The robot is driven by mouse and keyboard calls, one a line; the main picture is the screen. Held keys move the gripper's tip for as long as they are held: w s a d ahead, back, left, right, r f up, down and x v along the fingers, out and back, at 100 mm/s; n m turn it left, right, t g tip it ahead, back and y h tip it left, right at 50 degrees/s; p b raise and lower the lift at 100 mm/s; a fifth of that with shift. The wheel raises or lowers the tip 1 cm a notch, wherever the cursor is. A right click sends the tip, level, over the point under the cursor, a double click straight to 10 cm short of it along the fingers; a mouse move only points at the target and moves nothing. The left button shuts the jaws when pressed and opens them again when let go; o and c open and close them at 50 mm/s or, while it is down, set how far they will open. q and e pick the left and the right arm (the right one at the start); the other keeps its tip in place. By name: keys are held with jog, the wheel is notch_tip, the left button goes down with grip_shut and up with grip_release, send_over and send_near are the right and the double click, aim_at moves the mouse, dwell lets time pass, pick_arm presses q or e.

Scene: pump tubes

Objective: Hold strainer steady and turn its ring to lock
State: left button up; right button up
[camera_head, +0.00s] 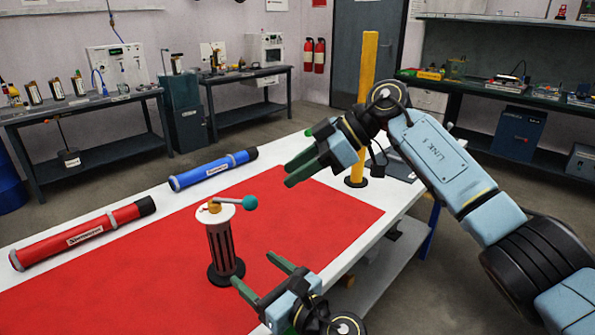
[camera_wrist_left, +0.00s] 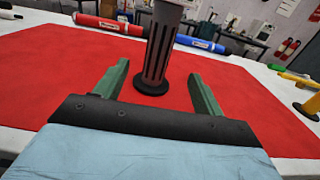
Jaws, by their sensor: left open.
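The strainer (camera_head: 219,246) stands upright on the red mat (camera_head: 330,208). It is a slotted column with a dark round base and a pale cap. A ring with a teal ball handle (camera_head: 249,203) and an orange knob (camera_head: 214,206) sits on top. In the left wrist view the strainer (camera_wrist_left: 157,55) stands beyond my left fingertips, in line with the gap; its top is cut off. My left gripper (camera_head: 253,267) is open and empty, low to the right of the strainer. My right gripper (camera_head: 288,173) is raised to the upper right of the strainer, apart from it; its finger gap is unclear.
A red tube (camera_head: 85,233) and a blue tube (camera_head: 213,169) lie along the white table's far left edge. A yellow post (camera_head: 367,80) stands at the table's far right, behind my right arm. The red mat around the strainer is clear.

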aim_at(227, 245)
pick_arm(q)
jog(key=shift+w+a, duration=0.35)
jog(key=x, duration=1.2)
jog(key=shift+w+a+f, duration=0.1)
jog(key=shift+a, duration=0.1)
